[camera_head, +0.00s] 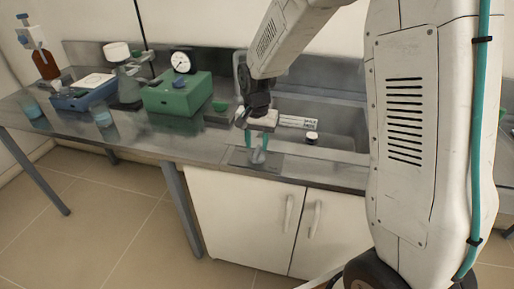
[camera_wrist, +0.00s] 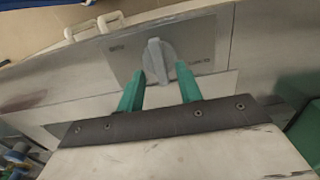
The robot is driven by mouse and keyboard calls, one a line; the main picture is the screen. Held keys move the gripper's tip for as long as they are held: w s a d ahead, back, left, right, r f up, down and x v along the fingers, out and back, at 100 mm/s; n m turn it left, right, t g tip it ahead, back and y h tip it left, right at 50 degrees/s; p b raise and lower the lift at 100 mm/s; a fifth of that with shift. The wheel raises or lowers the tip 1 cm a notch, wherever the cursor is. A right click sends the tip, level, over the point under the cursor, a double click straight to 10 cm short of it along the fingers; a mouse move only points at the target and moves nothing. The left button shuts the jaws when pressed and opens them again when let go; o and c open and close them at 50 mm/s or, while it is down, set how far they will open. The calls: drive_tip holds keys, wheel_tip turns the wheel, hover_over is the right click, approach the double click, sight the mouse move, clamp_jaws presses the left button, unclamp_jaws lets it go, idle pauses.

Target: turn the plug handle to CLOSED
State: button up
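The plug handle (camera_wrist: 157,60) is a grey knob with a raised grip bar, set on a grey plate (camera_wrist: 122,66) that has small labels at its left and right. The labels are blurred; the right one seems to read CLOSED. The bar stands nearly upright in the wrist view, pointing at neither label. In the head view, the handle (camera_head: 259,157) sits at the counter's front edge. My gripper (camera_wrist: 161,70) is open, with one teal finger on each side of the handle's lower part. Gaps seem to show, but contact is hard to judge. The gripper (camera_head: 257,142) points down in the head view.
A sink basin (camera_head: 335,125) lies behind and right of the handle, with a small white-capped item (camera_head: 311,137) near its edge. White cabinets (camera_head: 245,215) are below.

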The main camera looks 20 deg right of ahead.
drive_tip(key=shift+f, duration=1.25)
clamp_jaws()
